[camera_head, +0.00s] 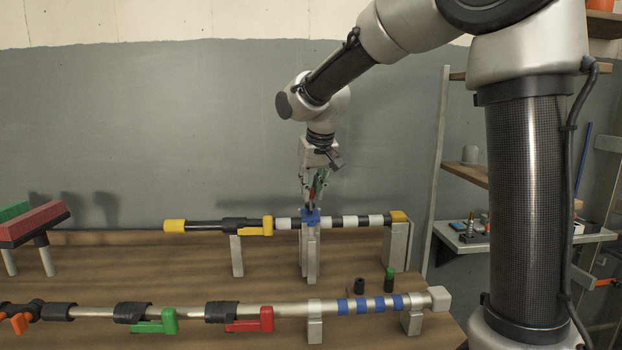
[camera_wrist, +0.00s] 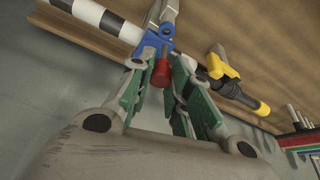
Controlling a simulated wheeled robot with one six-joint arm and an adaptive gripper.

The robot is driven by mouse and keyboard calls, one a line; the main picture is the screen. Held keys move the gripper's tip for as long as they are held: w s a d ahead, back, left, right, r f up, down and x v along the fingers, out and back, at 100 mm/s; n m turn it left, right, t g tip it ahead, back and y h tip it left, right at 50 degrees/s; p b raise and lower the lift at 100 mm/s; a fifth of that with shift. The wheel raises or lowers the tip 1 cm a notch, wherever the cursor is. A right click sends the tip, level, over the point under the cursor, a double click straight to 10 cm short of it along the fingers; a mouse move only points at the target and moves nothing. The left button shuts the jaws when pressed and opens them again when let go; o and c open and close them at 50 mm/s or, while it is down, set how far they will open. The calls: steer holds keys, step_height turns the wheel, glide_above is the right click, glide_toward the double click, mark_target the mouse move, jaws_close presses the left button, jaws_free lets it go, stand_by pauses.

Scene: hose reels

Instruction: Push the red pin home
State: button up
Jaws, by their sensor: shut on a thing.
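The red pin (camera_wrist: 161,72) shows in the wrist view, its round head between my gripper's green-padded fingers. Its far end meets a blue collar (camera_wrist: 157,43) on the black-and-white banded rod (camera_wrist: 110,22); how deep it sits is hidden. My gripper (camera_wrist: 163,64) is shut on the red pin. In the head view my gripper (camera_head: 312,203) points down from above the blue collar (camera_head: 310,217) on the back rod (camera_head: 349,221). The pin is mostly hidden there by the fingers.
A yellow lever (camera_head: 268,226) sits on the back rod, left of the collar. A front rod (camera_head: 197,311) carries a green lever (camera_head: 168,320) and a red lever (camera_head: 264,320). A green-topped black piece (camera_head: 390,279) and a black cylinder (camera_head: 359,287) stand between the rods.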

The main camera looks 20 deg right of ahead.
mark_target(310, 220)
steer(key=shift+f, duration=0.9)
steer(key=shift+f, duration=2.25)
stand_by(0.4)
steer(key=o, duration=0.9)
steer(key=v, duration=1.2)
